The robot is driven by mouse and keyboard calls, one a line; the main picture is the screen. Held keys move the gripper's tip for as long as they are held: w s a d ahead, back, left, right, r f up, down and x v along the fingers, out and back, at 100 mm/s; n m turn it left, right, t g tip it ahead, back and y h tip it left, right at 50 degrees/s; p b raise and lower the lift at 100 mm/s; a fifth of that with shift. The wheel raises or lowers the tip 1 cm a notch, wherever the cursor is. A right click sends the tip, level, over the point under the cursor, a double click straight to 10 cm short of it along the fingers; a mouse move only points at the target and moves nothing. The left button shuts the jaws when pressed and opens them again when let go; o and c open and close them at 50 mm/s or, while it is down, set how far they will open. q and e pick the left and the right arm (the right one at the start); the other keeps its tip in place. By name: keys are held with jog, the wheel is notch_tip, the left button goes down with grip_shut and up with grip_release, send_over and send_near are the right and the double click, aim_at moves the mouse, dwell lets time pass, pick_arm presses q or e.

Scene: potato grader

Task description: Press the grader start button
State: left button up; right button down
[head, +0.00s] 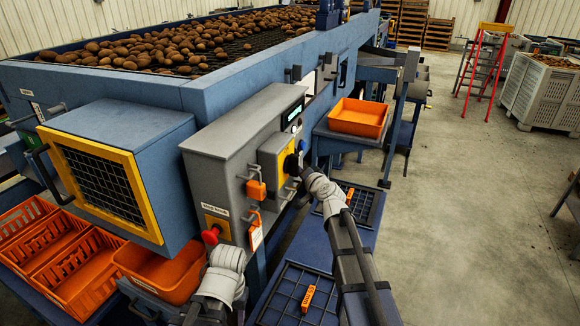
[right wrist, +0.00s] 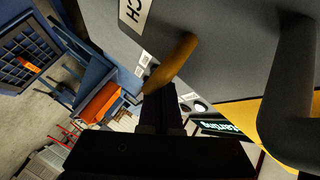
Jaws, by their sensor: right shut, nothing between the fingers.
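The grey control cabinet (head: 225,150) stands on the side of the blue grader, with a lit green display (head: 292,113) and small round controls (head: 299,146) below it. My right gripper (head: 293,164) is at the yellow-edged panel (head: 270,158), close to these controls. In the right wrist view its fingers (right wrist: 170,98) are shut and empty, pointing towards pale round controls (right wrist: 200,106) beside the display (right wrist: 222,128), which seems to read "starting". Which control is the start button, and whether the fingers touch it, I cannot tell. My left arm shows low in the head view; its fingers are not visible.
A red mushroom button (head: 211,235) sits low on the cabinet near my left arm. Orange crates (head: 75,270) stand lower left. An orange bin (head: 358,118) is beyond my right arm.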

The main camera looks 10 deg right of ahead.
jog(key=shift+s+d, duration=0.25)
jog(key=shift+d, duration=0.1)
jog(key=shift+s+d, duration=0.7)
jog(key=shift+d, duration=0.35)
jog(key=shift+s+d, duration=0.7)
jog(key=shift+d, duration=0.3)
jog(key=shift+f, duration=0.1)
